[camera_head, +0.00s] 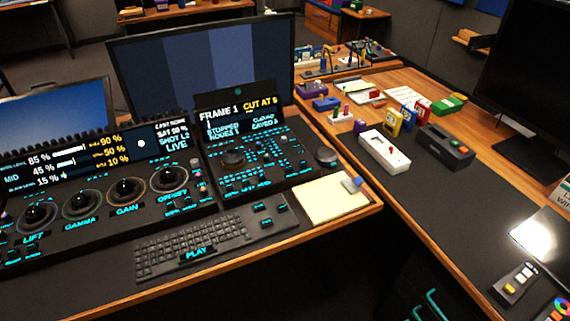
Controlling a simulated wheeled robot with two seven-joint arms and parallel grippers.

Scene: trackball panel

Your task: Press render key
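A black trackball panel (116,212) stands on the left desk, with trackballs over the words LIFT, GAMMA, GAIN and OFFSET. To its right is a second key panel (262,163) with a jog dial (233,157), many small cyan-marked keys, and a display (237,118) that reads FRAME 1. A black keyboard (190,245) with a PLAY mark lies in front, with a few separate keys (272,213) at its right. The small key labels are too small to read, so I cannot tell which key is render. Neither of my grippers is in view.
A large monitor (200,68) stands behind the panels. A yellow notepad (330,200) lies at the desk's right corner. The right desk holds a white box (384,152), a dark device (445,146) and several small colored items. A dark gap separates the desks at the front.

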